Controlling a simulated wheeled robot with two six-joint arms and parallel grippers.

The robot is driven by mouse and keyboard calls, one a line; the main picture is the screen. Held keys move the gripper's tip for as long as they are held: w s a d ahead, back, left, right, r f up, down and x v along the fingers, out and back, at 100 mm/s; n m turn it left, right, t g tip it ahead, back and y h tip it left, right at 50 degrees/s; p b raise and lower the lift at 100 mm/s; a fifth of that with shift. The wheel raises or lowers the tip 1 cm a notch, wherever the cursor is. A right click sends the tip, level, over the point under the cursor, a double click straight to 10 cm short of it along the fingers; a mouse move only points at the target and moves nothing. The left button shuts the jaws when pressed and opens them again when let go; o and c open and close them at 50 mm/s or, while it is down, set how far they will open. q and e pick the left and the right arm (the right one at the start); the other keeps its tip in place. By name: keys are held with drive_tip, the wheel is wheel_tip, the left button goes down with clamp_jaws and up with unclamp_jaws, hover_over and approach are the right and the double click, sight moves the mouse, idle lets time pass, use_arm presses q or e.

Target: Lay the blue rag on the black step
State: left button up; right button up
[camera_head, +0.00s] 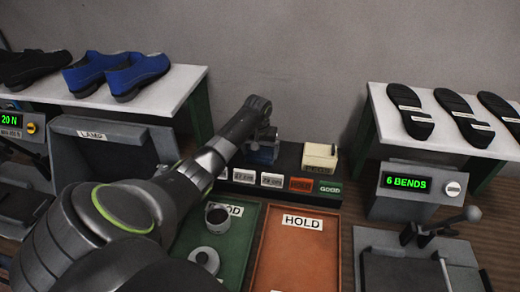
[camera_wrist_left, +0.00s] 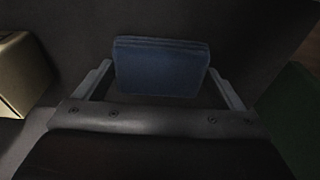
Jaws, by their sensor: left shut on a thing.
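The blue rag (camera_head: 262,152) is a small folded block at the back centre, partly hidden by my left gripper (camera_head: 262,138). In the left wrist view, the rag (camera_wrist_left: 161,68) sits between the two fingers of my left gripper (camera_wrist_left: 160,85), which is shut on it. The black step (camera_head: 289,157) lies behind the trays, with a row of small labels along its front. The rag is over the left part of this step; I cannot tell whether it touches it. My right gripper is not in view.
A cream box (camera_head: 319,158) stands on the step to the right of the rag. In front are a green tray (camera_head: 238,245) and an orange HOLD tray (camera_head: 297,258). Shoe shelves stand at left (camera_head: 165,97) and right (camera_head: 385,122). A lever machine (camera_head: 415,255) is at lower right.

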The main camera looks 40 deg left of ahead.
sight(259, 157)
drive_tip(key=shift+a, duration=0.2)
use_arm(q)
drive_tip(key=o, duration=0.8)
drive_tip(key=shift+f, duration=0.1)
wheel_tip(259, 157, up, 12)
drive_tip(key=s+b, duration=0.1)
drive_tip(key=b, duration=0.1)
drive_tip(key=shift+s+d+b, duration=0.3)
drive_tip(key=shift+d+b, duration=0.05)
drive_tip(key=shift+d, duration=0.1)
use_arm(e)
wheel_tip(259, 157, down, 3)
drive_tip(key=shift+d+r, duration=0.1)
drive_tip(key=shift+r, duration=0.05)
